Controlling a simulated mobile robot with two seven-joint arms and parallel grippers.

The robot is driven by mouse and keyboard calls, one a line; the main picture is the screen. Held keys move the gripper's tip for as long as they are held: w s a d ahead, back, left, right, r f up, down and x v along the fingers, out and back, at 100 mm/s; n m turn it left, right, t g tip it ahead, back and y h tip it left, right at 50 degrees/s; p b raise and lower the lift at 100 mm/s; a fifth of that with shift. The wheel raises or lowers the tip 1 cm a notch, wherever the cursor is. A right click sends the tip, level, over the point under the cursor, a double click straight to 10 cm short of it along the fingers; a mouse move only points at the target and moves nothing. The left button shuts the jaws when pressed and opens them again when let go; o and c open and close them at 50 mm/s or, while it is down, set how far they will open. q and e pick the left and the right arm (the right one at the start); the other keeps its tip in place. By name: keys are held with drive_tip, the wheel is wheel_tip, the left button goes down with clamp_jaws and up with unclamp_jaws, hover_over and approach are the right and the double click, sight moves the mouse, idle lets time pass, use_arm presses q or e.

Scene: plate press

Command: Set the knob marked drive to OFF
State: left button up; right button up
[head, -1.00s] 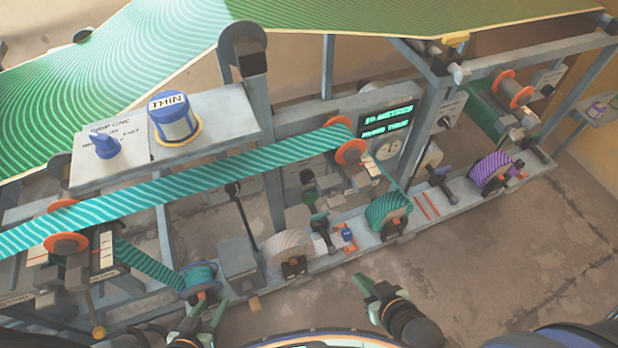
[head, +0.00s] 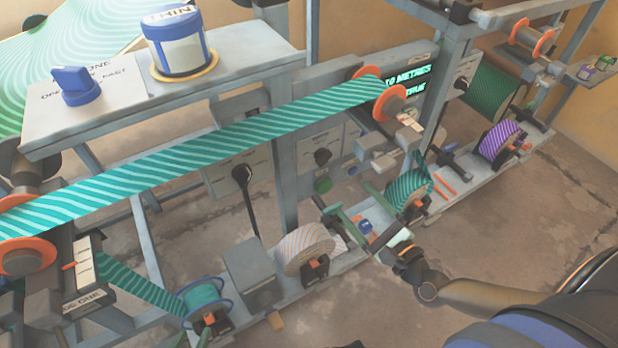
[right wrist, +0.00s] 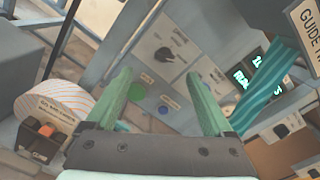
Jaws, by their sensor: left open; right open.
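A black rotary knob (right wrist: 164,56) sits on a pale panel in the right wrist view, with printed words around it too small to read surely. I cannot confirm which knob is marked drive. My right gripper (head: 342,212) is open and empty, low in front of that panel. In the right wrist view its two green fingers (right wrist: 165,88) stand apart, with the knob beyond and between them, not touched.
A green button (right wrist: 136,91) and a blue button (right wrist: 170,102) sit below the knob. A striped roll (head: 303,248) stands left of my right gripper and a teal roll (head: 408,193) to its right. A striped web (head: 200,155) crosses above. Another blue knob (head: 76,84) is on the upper shelf.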

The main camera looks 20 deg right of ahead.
sight(326, 161)
drive_tip(key=shift+m+h, duration=0.3)
drive_tip(key=shift+m, duration=0.5)
drive_tip(key=w, duration=1.3)
drive_tip(key=shift+a+f+b, duration=0.2)
drive_tip(key=shift+a+b, duration=0.2)
drive_tip(key=shift+c, duration=0.2)
drive_tip(key=c, duration=1.3)
